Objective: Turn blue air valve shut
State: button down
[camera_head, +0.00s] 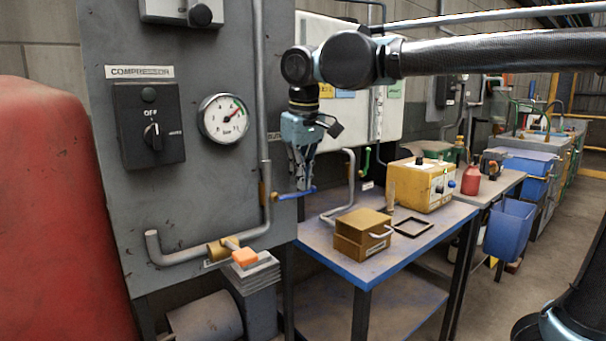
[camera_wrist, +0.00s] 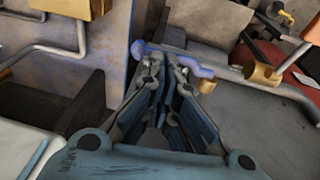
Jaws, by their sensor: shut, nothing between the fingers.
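The blue air valve handle (camera_head: 292,194) sticks out to the right from a brass valve body (camera_head: 263,193) on the vertical grey pipe. It lies roughly level, across the pipe. My gripper (camera_head: 302,186) points down at the handle's outer part, with its fingers together and empty. In the wrist view the blue handle (camera_wrist: 185,63) runs just beyond the fingertips (camera_wrist: 166,70), and the brass body (camera_wrist: 206,87) is to their right. The tips are very close to the handle; I cannot tell whether they touch it. The fingers partly cover the handle's middle.
The grey panel (camera_head: 200,185) carries a gauge (camera_head: 223,117) and a compressor switch (camera_head: 148,124). An orange-handled valve (camera_head: 245,257) sits lower on the pipe. A blue-edged table (camera_head: 335,258) with a brown box (camera_head: 362,233) and yellow unit (camera_head: 425,185) stands right. A red tank (camera_head: 55,210) is left.

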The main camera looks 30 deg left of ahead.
jog(key=shift+f, duration=0.1)
jog(key=shift+w+d+f, duration=0.1)
jog(key=shift+w+f, duration=0.05)
jog(key=shift+f, duration=0.45)
jog(key=shift+d+r, duration=0.1)
jog(key=shift+r, duration=0.3)
jog(key=w+v, duration=0.2)
jog(key=v, duration=1.1)
jog(key=shift+s+d+r, duration=0.2)
jog(key=shift+s+r, duration=0.1)
jog(key=shift+s, duration=0.15)
